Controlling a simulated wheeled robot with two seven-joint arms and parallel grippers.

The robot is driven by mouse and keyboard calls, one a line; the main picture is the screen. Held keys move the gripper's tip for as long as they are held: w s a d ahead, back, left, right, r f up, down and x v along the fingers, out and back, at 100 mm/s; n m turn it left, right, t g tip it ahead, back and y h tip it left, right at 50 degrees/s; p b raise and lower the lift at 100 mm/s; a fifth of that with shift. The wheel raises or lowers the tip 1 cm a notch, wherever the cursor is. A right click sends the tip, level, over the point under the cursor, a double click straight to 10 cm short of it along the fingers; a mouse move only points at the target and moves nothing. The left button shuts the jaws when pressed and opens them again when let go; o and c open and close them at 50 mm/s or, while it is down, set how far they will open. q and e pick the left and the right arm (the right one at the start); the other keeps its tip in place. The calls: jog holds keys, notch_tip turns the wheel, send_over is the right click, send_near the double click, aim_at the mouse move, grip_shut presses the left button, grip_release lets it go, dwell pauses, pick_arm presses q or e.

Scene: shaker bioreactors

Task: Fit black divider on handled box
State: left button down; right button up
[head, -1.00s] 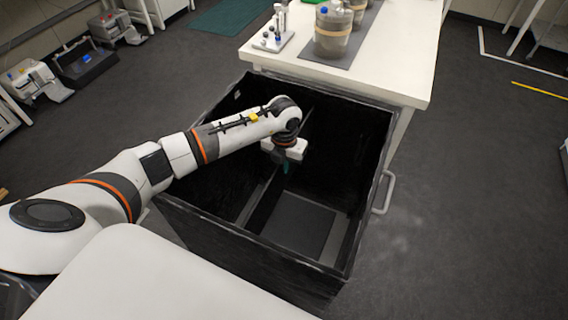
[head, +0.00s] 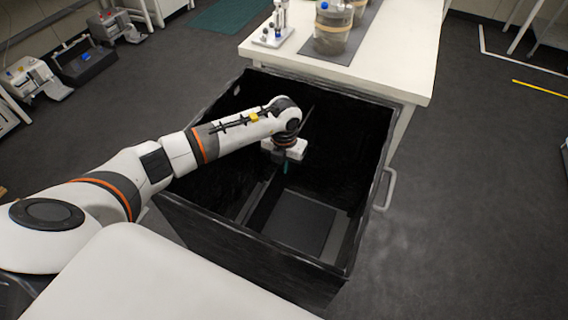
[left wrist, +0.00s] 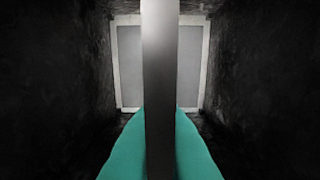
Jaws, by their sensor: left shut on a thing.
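The handled box (head: 240,245) is a large, deep, open-topped black box in the middle of the head view, with a pale handle (head: 388,188) on its right side. The black divider (head: 264,208) is a thin upright panel inside the box. In the left wrist view its top edge shows as a grey vertical strip (left wrist: 160,60). My left gripper (head: 286,167) reaches down into the box, its teal fingers shut on the divider, one on each side. Box walls flank the divider in the left wrist view. The divider's lower edge is hidden. My right gripper is not seen.
A white table (head: 400,60) stands behind the box, bearing a large bottle (head: 332,35) and a small rack (head: 272,38). A white surface (head: 150,280) lies in front at the lower left. The floor right of the box is clear.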

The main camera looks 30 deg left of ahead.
pick_arm(q)
jog(key=shift+f, duration=0.1)
jog(key=shift+f+b, duration=0.55)
jog(key=shift+f, duration=0.1)
jog(key=shift+f, duration=0.2)
jog(key=shift+f+b, duration=0.4)
jog(key=shift+b, duration=0.05)
jog(key=c, duration=1.5)
grip_release()
notch_tip(320, 180, up, 12)
jog(key=shift+r, duration=0.1)
